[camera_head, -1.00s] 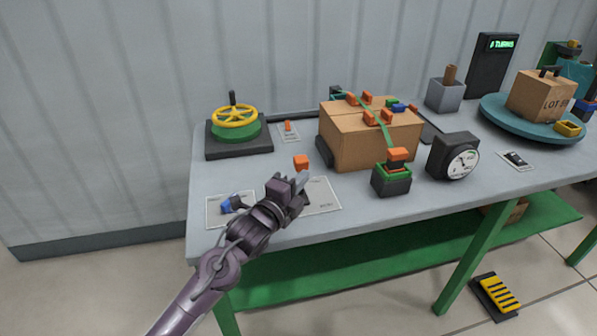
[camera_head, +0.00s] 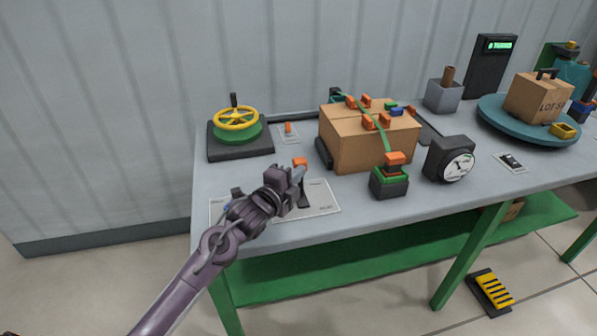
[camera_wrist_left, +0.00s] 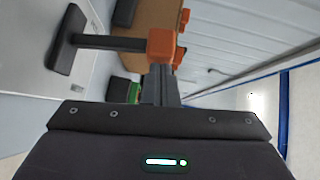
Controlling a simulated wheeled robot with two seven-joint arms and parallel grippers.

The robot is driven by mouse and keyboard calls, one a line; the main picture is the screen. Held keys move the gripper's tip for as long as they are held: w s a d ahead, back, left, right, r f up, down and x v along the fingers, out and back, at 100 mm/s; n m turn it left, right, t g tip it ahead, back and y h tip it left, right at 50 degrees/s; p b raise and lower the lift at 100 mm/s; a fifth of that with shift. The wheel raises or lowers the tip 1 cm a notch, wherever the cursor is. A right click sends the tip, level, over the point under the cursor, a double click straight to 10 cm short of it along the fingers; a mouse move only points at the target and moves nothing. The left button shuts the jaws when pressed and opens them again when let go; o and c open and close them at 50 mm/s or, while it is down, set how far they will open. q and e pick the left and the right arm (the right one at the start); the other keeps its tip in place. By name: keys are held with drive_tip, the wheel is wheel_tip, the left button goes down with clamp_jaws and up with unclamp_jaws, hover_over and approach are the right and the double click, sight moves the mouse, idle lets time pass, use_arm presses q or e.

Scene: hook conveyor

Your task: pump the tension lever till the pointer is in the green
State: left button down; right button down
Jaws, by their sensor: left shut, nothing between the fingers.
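The tension lever has an orange knob (camera_head: 300,162) on a dark stem. In the left wrist view the knob (camera_wrist_left: 161,46), stem (camera_wrist_left: 112,43) and dark base (camera_wrist_left: 66,40) show clearly. My left gripper (camera_head: 299,173) is shut and empty, its fingertips right at the knob on the near side. In the left wrist view the shut fingers (camera_wrist_left: 158,84) reach the knob's edge; I cannot tell whether they touch it. The round white gauge (camera_head: 458,165) on a dark housing stands to the right; its pointer is too small to read against any green zone. My right gripper is not in view.
A cardboard box (camera_head: 352,150) with a green strap stands right of the lever. A green-and-black block with an orange top (camera_head: 390,182) is near the front edge. A yellow handwheel (camera_head: 236,119) is at back left. A turntable (camera_head: 490,113) carries another box.

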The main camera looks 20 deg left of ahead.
sight(293, 160)
use_arm(q)
drive_tip(key=w+p, duration=0.1)
drive_tip(key=p, duration=0.1)
drive_tip(key=w+a+r+n+g+p, duration=0.1)
drive_tip(key=shift+a+r+g+p, duration=0.2)
drive_tip(key=shift+a+g+p, duration=0.1)
drive_tip(key=shift+p, duration=0.1)
drive_tip(key=shift+w+a+f+n+p, duration=0.1)
drive_tip(key=shift+w+a+n+p, duration=0.05)
drive_tip(key=shift+w+n+p, duration=0.2)
drive_tip(key=shift+w+a+f+n+g, duration=0.25)
drive_tip(key=shift+w+a+f+g, duration=0.15)
drive_tip(key=shift+w+a+g, duration=0.25)
drive_tip(key=shift+w, duration=0.1)
drive_tip(key=shift+r, duration=0.1)
